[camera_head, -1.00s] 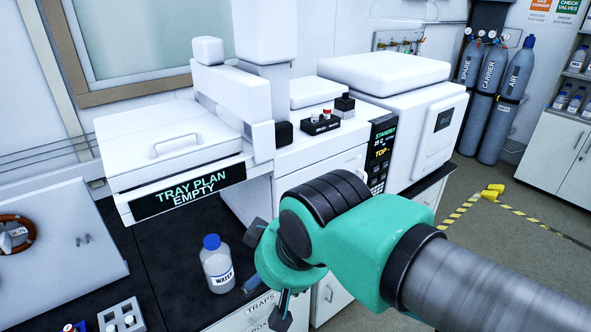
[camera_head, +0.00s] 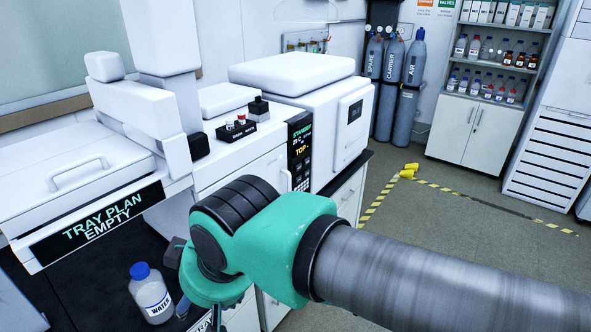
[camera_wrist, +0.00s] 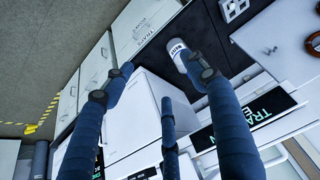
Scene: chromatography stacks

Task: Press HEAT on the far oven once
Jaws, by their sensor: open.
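A white instrument stands on the bench. Its right part is a white oven-like box (camera_head: 300,85) with a small dark display (camera_head: 355,111) on its front. A tall black panel (camera_head: 300,150) beside it shows "STANDBY", "25 C" and "TOP-", with small keys below. The key labels are too small to read, so I cannot pick out HEAT. My gripper (camera_head: 180,280) is low in front of the instrument, partly hidden behind my own wrist, apart from the panel. In the wrist view my gripper (camera_wrist: 155,75) is open with nothing between its fingers.
A capped water bottle (camera_head: 150,293) stands on the dark bench, left of my gripper. A "TRAY PLAN EMPTY" sign (camera_head: 97,225) fronts the left unit. Gas cylinders (camera_head: 391,95) and a cabinet (camera_head: 468,130) stand behind.

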